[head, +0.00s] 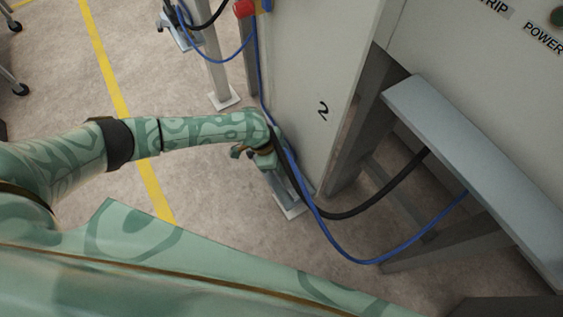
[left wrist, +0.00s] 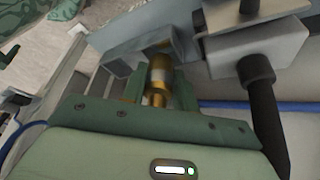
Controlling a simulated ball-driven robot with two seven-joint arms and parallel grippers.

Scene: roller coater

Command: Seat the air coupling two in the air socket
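My left gripper (left wrist: 158,92) is low beside the grey cabinet panel marked 2; it shows small in the head view (head: 256,156). In the left wrist view a brass fitting, which looks like air coupling two (left wrist: 158,78), stands between its two green fingers, which appear closed on its sides. The fitting's far end points at a grey metal bracket (left wrist: 122,60), where the air socket seems to be; the mouth is hidden, so I cannot tell whether they are joined. A blue hose (head: 350,258) hangs near the gripper. My right gripper is out of view.
A black cable (head: 350,213) loops beside the blue hose; in the left wrist view a grey block with a black cable (left wrist: 262,100) stands right of the fingers. A grey ledge (head: 470,150) juts out at right. A post (head: 213,70) stands behind. Floor at left is open.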

